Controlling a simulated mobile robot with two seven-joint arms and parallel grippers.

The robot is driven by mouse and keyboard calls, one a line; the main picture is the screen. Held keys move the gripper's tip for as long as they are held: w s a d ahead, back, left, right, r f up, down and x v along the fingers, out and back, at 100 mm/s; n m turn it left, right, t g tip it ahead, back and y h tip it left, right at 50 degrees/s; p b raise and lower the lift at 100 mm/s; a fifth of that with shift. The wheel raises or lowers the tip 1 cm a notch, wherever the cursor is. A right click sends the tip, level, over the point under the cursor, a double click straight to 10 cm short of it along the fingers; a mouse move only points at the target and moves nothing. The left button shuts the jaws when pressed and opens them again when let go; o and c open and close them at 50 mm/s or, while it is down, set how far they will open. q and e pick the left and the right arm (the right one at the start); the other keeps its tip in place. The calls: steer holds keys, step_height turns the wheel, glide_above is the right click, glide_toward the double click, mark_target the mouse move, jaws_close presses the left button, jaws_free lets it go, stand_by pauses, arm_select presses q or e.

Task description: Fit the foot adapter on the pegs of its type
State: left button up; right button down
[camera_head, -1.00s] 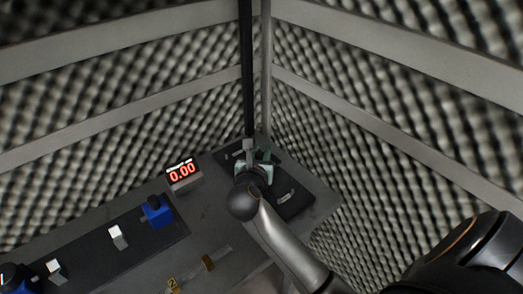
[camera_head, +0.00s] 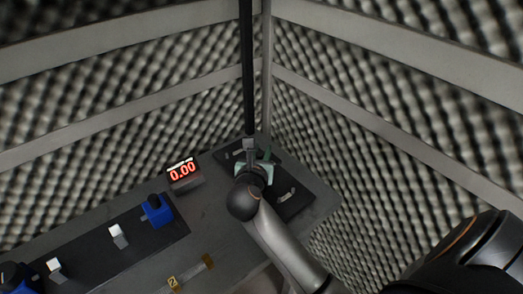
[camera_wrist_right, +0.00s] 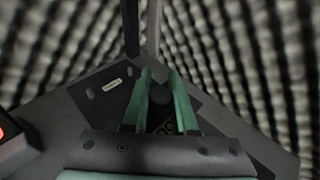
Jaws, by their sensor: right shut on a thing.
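My right gripper (camera_head: 256,158) has green fingers and is over the dark board at the back corner of the table. In the right wrist view its fingers (camera_wrist_right: 159,80) stand a little apart, shut on a small dark thing (camera_wrist_right: 160,95) between them, likely the foot adapter; its shape is mostly hidden. In the head view a light grey upright piece (camera_head: 250,145) shows by the fingertips; I cannot tell whether it is the held thing. The dark board (camera_wrist_right: 92,97) carries a small light label. Pegs cannot be made out clearly. My left gripper is not in view.
A display reading 0.00 (camera_head: 183,174) stands left of the gripper. A long dark panel (camera_head: 90,262) with white blocks and a blue block (camera_head: 157,211) lies at lower left. A grey metal part (camera_head: 286,196) lies right of the gripper. Foam walls and a dark post (camera_head: 247,70) rise close behind.

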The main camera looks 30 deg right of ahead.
steer(key=shift+f+b, duration=0.9)
steer(key=shift+f, duration=0.3)
steer(key=c, duration=0.6)
jaws_free()
steer(key=shift+r, duration=0.1)
